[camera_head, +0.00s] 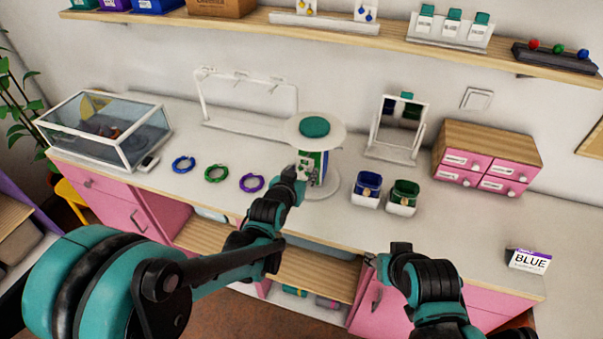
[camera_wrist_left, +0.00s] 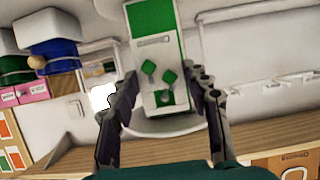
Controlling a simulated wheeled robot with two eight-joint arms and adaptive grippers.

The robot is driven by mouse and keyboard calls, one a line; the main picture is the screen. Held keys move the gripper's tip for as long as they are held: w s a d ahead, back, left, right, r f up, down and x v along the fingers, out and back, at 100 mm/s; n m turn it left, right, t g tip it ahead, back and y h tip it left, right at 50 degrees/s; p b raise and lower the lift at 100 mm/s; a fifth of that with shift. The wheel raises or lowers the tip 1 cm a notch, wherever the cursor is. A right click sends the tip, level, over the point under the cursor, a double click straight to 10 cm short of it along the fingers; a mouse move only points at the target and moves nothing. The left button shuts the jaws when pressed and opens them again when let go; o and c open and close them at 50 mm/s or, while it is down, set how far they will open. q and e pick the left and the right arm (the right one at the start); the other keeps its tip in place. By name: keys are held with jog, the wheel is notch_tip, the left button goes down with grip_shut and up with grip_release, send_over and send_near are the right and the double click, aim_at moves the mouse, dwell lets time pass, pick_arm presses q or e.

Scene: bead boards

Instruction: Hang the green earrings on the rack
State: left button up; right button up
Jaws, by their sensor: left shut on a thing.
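The green earrings are two small green drops on a white and green card (camera_wrist_left: 158,72), seen close in the left wrist view. In the head view the card (camera_head: 306,166) is small and partly covered by my left gripper (camera_head: 297,176). In the wrist view the fingers of my left gripper (camera_wrist_left: 163,102) stand on either side of the card, gripping it. The white rack (camera_head: 247,127) stands at the back of the counter, left of the gripper; its bar also shows in the wrist view (camera_wrist_left: 268,82). My right gripper (camera_head: 386,255) is low at the counter's front edge, its fingers unclear.
A round white stand (camera_head: 335,135) with a green top is right behind the card. Blue, green and purple bracelets (camera_head: 216,173) lie to the left. Blue and green boxes (camera_head: 401,203), a mirror (camera_head: 391,151) and pink drawers (camera_head: 488,160) are right. A shelf (camera_head: 395,37) runs above.

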pick_arm(q)
jog(key=shift+w, duration=0.2)
jog(key=shift+w+d, duration=0.2)
jog(key=shift+w, duration=0.25)
jog(key=shift+w+d, duration=0.1)
jog(key=shift+w, duration=0.2)
jog(key=shift+f+b, duration=0.3)
jog(key=shift+b, duration=0.05)
jog(key=shift+w, duration=0.1)
dwell(0.4)
